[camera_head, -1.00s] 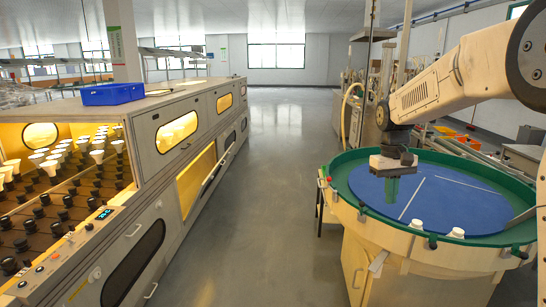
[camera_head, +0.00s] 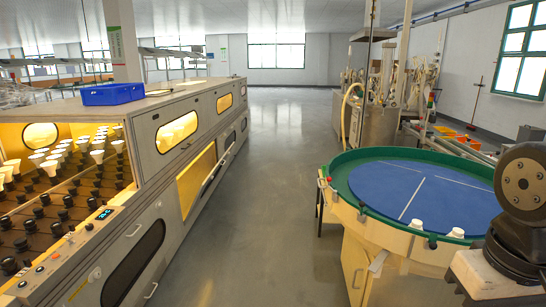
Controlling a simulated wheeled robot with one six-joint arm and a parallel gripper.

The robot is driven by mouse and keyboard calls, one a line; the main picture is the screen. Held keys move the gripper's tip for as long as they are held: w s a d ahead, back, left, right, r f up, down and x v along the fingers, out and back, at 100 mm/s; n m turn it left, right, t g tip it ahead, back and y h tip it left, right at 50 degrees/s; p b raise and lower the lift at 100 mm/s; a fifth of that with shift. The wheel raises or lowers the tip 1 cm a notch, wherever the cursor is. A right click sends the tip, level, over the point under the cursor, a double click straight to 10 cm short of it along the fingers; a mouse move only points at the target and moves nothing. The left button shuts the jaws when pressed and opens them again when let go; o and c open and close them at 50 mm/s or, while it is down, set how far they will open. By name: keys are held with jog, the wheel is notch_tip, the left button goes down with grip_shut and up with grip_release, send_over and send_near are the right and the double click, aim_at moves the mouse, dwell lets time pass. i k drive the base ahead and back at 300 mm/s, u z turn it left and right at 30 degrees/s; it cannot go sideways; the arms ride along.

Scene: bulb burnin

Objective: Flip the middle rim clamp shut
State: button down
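A round table with a blue top (camera_head: 385,185) and a green raised rim (camera_head: 348,196) stands at the right. Small dark fittings, which look like rim clamps, sit along its near outer edge: one at the left (camera_head: 362,215) and one farther right (camera_head: 432,241). They are too small to tell open from shut. Any clamp farther right is hidden behind my arm.
Two white pieces (camera_head: 417,224) (camera_head: 456,232) stand near the table's front rim. At the left is a long grey cabinet (camera_head: 140,190) with lit windows, rows of bulbs and a blue crate (camera_head: 112,94) on top. The aisle floor (camera_head: 270,170) between is clear.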

aim_at(432, 241)
jog(key=u, duration=0.35)
jog(key=i, duration=0.35)
jog(key=z, duration=1.1)
